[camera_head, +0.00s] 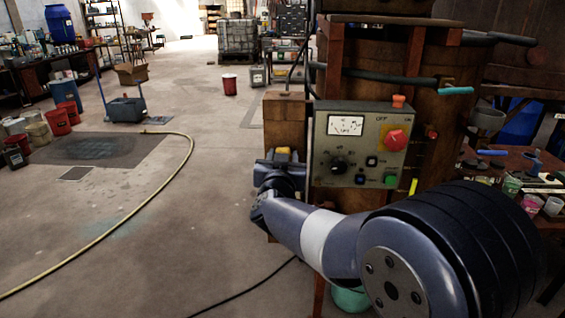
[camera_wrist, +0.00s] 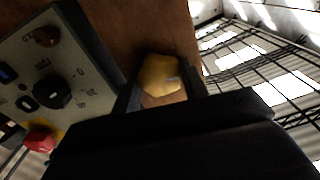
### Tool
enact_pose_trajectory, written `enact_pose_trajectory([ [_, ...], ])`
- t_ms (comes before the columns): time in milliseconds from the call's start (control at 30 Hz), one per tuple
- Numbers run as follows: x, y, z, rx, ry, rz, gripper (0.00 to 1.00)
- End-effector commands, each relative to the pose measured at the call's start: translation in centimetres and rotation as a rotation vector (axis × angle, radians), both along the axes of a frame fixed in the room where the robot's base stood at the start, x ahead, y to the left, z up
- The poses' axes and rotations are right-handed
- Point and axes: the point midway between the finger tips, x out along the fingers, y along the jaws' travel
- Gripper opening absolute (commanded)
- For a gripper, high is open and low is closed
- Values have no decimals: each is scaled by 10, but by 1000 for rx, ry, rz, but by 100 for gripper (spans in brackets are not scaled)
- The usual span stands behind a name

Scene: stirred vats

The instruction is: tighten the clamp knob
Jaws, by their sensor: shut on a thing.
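The clamp knob (camera_wrist: 160,75) is a yellow, lobed knob on a brown wooden face in the wrist view. My gripper (camera_wrist: 163,82) has one finger on each side of it and is shut on it. In the head view a bit of the yellow knob (camera_head: 283,151) shows at my gripper (camera_head: 283,160), left of the control panel. My wrist and arm hide most of the knob's surroundings there.
A grey control panel (camera_head: 358,170) with a dial, a black knob and a red knob (camera_head: 395,140) is close right of my gripper. A yellow hose (camera_head: 187,165) and black cable (camera_head: 245,290) lie on the floor. Open floor extends to the left.

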Motion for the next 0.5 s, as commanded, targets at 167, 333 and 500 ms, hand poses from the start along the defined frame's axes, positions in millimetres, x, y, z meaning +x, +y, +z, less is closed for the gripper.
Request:
enact_pose_trajectory([
  [167,0,0,-3,168,-7,0,19],
  [333,0,-1,-3,329,-11,1,19],
  [500,0,-1,-3,490,-18,1,19],
])
